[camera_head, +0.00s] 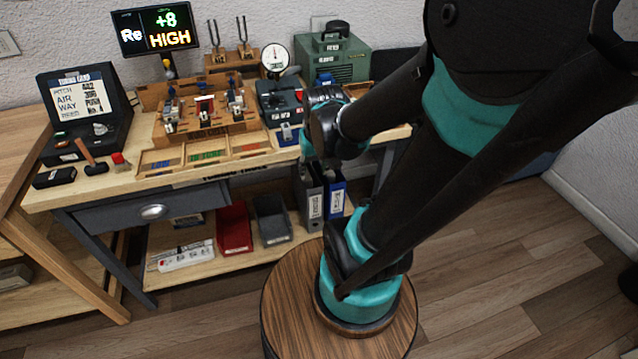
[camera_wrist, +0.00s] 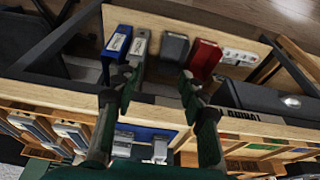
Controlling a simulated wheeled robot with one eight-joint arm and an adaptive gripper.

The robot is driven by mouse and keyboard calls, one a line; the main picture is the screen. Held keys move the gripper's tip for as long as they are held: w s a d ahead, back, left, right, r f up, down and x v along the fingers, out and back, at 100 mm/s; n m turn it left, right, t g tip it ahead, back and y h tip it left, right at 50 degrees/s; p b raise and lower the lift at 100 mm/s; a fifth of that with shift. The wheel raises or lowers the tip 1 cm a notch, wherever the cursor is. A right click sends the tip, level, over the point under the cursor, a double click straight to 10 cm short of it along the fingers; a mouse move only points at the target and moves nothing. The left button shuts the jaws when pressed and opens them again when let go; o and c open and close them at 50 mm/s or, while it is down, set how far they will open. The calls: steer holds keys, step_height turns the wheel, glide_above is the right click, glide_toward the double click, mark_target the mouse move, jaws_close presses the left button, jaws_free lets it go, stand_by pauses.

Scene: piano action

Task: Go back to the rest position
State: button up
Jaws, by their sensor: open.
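My gripper (camera_head: 308,150) is at the front edge of the workbench (camera_head: 180,178), right of the parts tray and above the binders on the lower shelf. Its fingers are small and partly hidden by my own arm in the head view. In the wrist view, the two dark green fingers (camera_wrist: 158,78) stand apart with nothing between them. A wooden fixture with small piano action parts (camera_head: 205,108) stands on the bench, left of my gripper.
Binders (camera_head: 335,197), a red bin (camera_head: 234,230) and a grey bin (camera_head: 272,220) sit on the lower shelf. A dial gauge (camera_head: 276,55), a green case (camera_head: 335,62) and a display (camera_head: 155,30) stand at the back. Floor is free at the right.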

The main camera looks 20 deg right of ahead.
steer(key=shift+t, duration=0.4)
steer(key=s+f, duration=0.1)
steer(key=s, duration=0.1)
steer(key=s+f, duration=0.2)
steer(key=shift+d, duration=0.2)
steer(key=shift+r, duration=0.1)
